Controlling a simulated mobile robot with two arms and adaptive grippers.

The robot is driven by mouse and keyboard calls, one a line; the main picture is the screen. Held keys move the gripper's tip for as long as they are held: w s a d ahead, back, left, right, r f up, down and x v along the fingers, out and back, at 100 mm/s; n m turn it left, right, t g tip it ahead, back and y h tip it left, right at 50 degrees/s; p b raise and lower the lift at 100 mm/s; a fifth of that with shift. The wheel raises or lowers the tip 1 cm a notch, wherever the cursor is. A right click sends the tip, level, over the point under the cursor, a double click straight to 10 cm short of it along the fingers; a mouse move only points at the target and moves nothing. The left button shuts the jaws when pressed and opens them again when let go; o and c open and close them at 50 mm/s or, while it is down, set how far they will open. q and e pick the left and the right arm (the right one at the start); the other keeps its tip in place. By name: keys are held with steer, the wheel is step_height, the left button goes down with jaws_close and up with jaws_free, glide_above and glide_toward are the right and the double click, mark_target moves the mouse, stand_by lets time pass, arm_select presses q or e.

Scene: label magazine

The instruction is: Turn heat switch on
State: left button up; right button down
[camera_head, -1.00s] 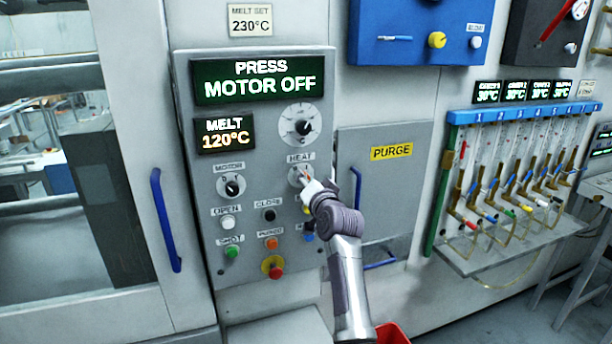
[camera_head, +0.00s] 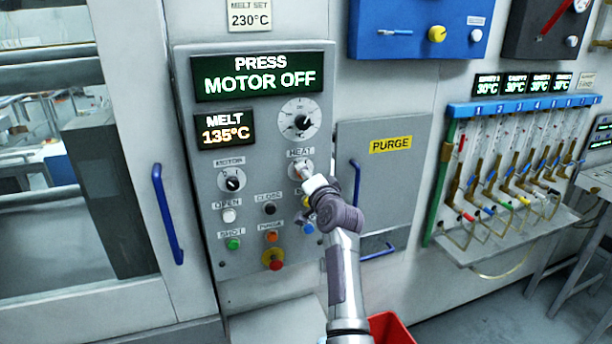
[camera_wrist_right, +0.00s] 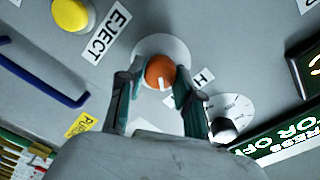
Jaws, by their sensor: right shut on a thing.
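The heat switch (camera_wrist_right: 160,72) is an orange knob with a white mark on a pale round dial, shown in the right wrist view. In the head view its dial (camera_head: 296,165) sits under the HEAT label (camera_head: 300,152) and is partly hidden by my right gripper (camera_head: 302,172). In the wrist view the two fingers of my right gripper (camera_wrist_right: 158,88) stand on either side of the knob, shut on it. The melt display (camera_head: 226,131) reads 135°C. The upper display (camera_head: 257,75) reads PRESS MOTOR OFF. My left gripper is not in view.
The motor knob (camera_head: 232,179) is left of the heat switch. Several push buttons, including a red one (camera_head: 273,260) on yellow, sit below. A purge door (camera_head: 385,185) with a blue handle is close on the right. A red bin (camera_head: 390,330) stands below.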

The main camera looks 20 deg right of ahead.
steer(key=c, duration=0.8)
jaws_free()
steer(key=shift+o, duration=0.2)
